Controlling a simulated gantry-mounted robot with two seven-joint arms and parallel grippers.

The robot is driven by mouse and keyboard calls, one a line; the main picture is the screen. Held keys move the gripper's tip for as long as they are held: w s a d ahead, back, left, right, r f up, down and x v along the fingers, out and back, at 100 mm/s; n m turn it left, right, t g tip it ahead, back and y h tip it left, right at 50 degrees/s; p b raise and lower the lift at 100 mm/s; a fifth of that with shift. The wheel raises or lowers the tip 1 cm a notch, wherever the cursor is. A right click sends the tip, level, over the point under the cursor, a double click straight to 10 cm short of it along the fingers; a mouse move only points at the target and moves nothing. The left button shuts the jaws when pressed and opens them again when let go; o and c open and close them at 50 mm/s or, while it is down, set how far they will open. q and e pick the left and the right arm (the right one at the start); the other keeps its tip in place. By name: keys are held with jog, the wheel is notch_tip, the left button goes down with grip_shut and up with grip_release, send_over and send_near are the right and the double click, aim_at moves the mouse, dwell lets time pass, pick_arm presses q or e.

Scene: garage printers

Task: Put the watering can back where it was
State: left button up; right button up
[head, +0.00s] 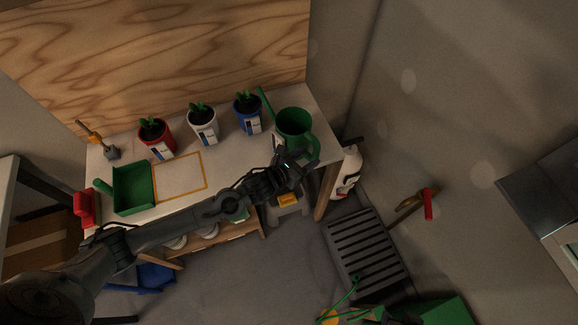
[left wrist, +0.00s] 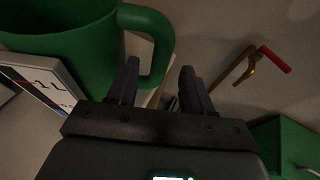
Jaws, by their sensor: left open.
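The green watering can (head: 294,123) stands upright at the right end of the workbench, its spout pointing to the back left. Its handle is on the front right side. My left gripper (head: 302,163) is at the handle, with its jaws open. In the left wrist view the can (left wrist: 65,45) fills the upper left. Its handle (left wrist: 161,45) curves between the two open fingers of my left gripper (left wrist: 158,88); I cannot tell whether either finger touches it. An empty orange-outlined square (head: 180,178) is marked on the bench left of the can. My right gripper is not seen.
Red (head: 157,138), white (head: 203,125) and blue (head: 248,115) plant pots stand in a row along the back of the bench. A green dustpan-like tray (head: 133,188) and a brush (head: 104,143) are at the left. A white bottle (head: 347,172) is beyond the right edge.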

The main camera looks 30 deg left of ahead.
pick_arm(q)
jog(key=s+a+m+g+y, duration=0.2)
jog(key=s+m+g, duration=0.3)
jog(key=s+m, duration=0.9)
jog(key=s+a+m+g+y, duration=0.2)
jog(key=s+a+m+g, duration=0.1)
jog(key=s+m, duration=1.2)
jog(key=m+g, duration=0.1)
jog(key=m, duration=0.4)
jog(key=shift+s+a+g, duration=0.15)
jog(key=shift+a+g, duration=0.05)
jog(key=shift+g, duration=0.2)
jog(key=shift+p, duration=0.3)
notch_tip(320, 180, up, 29)
jog(key=p, duration=2.9)
